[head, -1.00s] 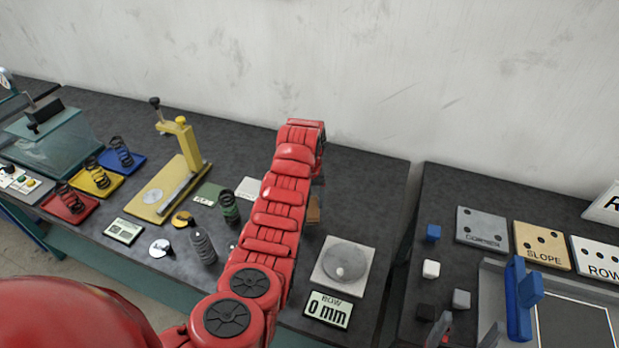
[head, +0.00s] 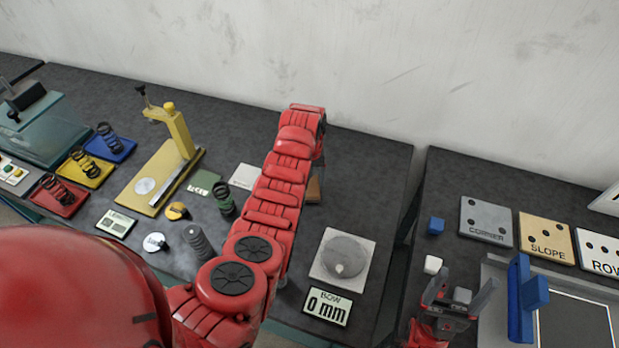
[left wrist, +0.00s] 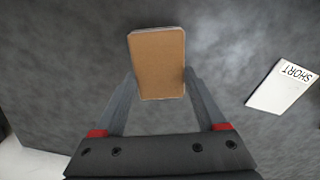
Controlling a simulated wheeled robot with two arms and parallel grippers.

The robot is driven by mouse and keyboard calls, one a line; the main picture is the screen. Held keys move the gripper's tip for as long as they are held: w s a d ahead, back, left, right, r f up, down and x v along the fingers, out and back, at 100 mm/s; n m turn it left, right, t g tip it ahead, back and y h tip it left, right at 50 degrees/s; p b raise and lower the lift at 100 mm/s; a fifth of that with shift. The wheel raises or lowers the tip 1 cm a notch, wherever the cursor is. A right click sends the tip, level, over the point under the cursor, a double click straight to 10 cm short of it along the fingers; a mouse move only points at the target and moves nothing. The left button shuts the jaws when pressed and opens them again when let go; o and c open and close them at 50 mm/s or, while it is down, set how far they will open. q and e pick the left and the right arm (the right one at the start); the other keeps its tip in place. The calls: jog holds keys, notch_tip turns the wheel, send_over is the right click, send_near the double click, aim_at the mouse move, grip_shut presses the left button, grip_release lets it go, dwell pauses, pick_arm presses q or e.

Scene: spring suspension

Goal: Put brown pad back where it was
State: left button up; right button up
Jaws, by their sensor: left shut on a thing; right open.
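The brown pad (left wrist: 157,62) is a small rectangular block with a tan face and a pale edge. In the left wrist view it is between the fingertips of my left gripper (left wrist: 159,80), which is shut on it. In the head view only a sliver of the pad (head: 315,190) shows beside my red left arm, which hides most of the gripper. The pad is over or on the dark bench top; I cannot tell whether it touches. My right gripper (head: 446,305) is open at the lower right, by the small cubes.
A white plate with a grey disc (head: 343,257) and a "0 mm" display (head: 327,307) stand right of my left arm. A "SHORT" card (left wrist: 283,88) lies right of the pad in the wrist view. A yellow press (head: 172,160) and several springs are left. A gap separates the benches.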

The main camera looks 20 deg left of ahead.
aim_at(310, 182)
pick_arm(q)
jog(key=shift+f, duration=0.2)
jog(key=o, duration=1.2)
jog(key=shift+o, duration=1)
jog(key=shift+w+a, duration=0.1)
jog(key=shift+r+p, duration=0.35)
jog(key=shift+r, duration=0.15)
notch_tip(310, 182, up, 11)
jog(key=p, duration=0.3)
jog(key=shift+r+p, duration=0.2)
jog(key=shift+p, duration=0.15)
